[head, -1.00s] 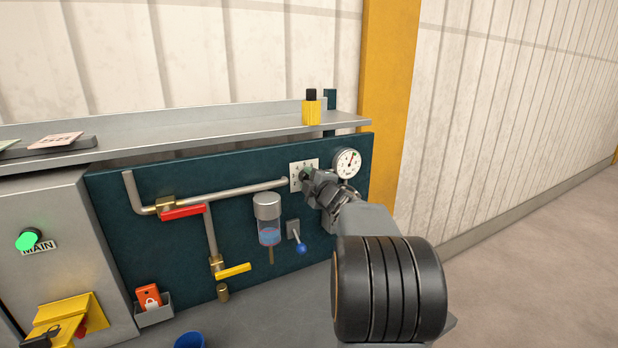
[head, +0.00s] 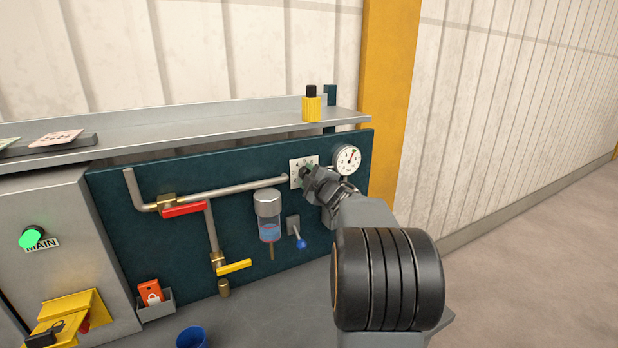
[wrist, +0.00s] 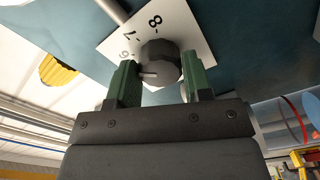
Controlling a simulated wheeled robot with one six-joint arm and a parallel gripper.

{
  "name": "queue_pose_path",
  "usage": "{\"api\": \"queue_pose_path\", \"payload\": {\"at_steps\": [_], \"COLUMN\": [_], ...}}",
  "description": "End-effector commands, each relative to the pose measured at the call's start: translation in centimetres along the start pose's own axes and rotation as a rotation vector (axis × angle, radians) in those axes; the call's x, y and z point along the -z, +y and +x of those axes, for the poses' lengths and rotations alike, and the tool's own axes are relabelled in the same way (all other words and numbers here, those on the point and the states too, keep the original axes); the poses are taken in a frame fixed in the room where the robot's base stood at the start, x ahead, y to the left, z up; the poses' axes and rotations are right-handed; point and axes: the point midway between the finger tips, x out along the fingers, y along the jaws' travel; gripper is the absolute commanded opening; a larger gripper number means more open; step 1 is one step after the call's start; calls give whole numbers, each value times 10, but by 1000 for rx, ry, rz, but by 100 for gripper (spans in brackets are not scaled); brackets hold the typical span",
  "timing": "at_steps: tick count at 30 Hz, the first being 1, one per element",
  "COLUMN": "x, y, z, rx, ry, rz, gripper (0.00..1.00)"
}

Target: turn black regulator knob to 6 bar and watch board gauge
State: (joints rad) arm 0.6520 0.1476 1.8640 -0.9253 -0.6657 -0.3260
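The black regulator knob (wrist: 160,62) sits on a white scale plate (wrist: 185,22) with 6, 7 and 8 readable in the wrist view. A pale mark on the knob points left, on the side of the 6. In the head view my gripper (head: 309,172) covers much of the knob and part of the plate (head: 296,181). The board gauge (head: 347,159) is round and white, right of the plate. Its needle points up and right; its numbers are too small to read.
A pipe with a red-handled valve (head: 184,210) and a yellow-handled valve (head: 234,267) runs along the teal board (head: 140,250). A filter bowl (head: 268,215) and a blue-tipped lever (head: 299,242) are below the plate. A shelf (head: 200,129) with a yellow bottle (head: 311,107) overhangs the board.

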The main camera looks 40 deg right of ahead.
Motion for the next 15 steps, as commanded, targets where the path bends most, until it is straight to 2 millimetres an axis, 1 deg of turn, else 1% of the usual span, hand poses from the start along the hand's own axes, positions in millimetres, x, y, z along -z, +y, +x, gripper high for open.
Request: {"api": "queue_pose_path", "payload": {"at_steps": [1,6,7,15], "x": [0,0,0,0], "y": [0,0,0,0], "z": [0,0,0,-2], "rx": [0,0,0,0], "ry": [0,0,0,0], "rz": [0,0,0,-1], "gripper": [51,67,69,69]}}
